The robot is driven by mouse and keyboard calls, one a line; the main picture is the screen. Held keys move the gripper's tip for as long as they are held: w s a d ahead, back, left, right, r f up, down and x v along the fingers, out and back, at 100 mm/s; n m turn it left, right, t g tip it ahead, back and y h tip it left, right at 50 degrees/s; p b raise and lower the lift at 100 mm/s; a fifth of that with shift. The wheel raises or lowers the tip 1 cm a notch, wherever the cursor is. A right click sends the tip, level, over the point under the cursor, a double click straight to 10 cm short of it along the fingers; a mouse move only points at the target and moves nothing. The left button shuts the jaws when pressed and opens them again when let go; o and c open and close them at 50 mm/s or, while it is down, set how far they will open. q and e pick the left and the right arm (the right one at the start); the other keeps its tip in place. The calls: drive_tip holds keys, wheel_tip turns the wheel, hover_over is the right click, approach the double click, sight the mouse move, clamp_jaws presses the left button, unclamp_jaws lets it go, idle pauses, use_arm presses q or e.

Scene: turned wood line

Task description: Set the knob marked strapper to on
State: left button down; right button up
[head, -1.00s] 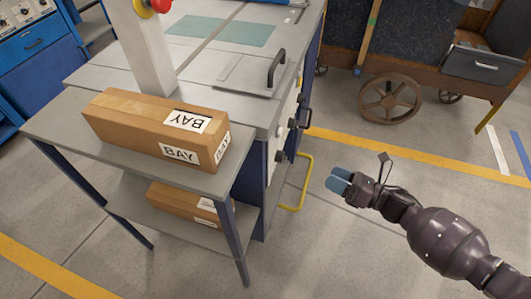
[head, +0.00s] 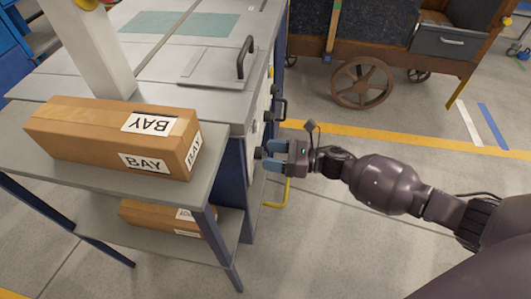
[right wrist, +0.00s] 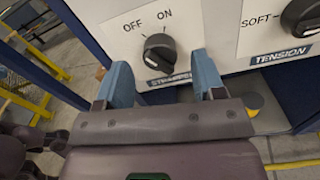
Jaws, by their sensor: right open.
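The strapper knob (right wrist: 160,52) is a black dial on a white panel, with OFF at its upper left and ON above it in the right wrist view. Its blue label (right wrist: 168,79) is partly covered by my gripper. I cannot tell for sure which mark the knob points to. My right gripper (head: 267,152) is open at the machine's side panel in the head view. In the right wrist view its two blue fingers (right wrist: 160,78) stand apart, one to each side below the knob, and contact is not clear. My left gripper is not in view.
A tension knob (right wrist: 302,17) sits right of the strapper knob. A black handle (head: 279,106) sticks out of the machine's side, and a yellow bar (head: 279,193) is low beside it. A BAY carton (head: 95,132) lies on the side table. Floor right of the machine is open.

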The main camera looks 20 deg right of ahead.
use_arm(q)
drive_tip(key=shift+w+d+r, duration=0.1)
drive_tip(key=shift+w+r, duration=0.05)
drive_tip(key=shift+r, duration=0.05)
use_arm(e)
drive_tip(key=shift+x, duration=0.95)
drive_tip(key=c, duration=0.9)
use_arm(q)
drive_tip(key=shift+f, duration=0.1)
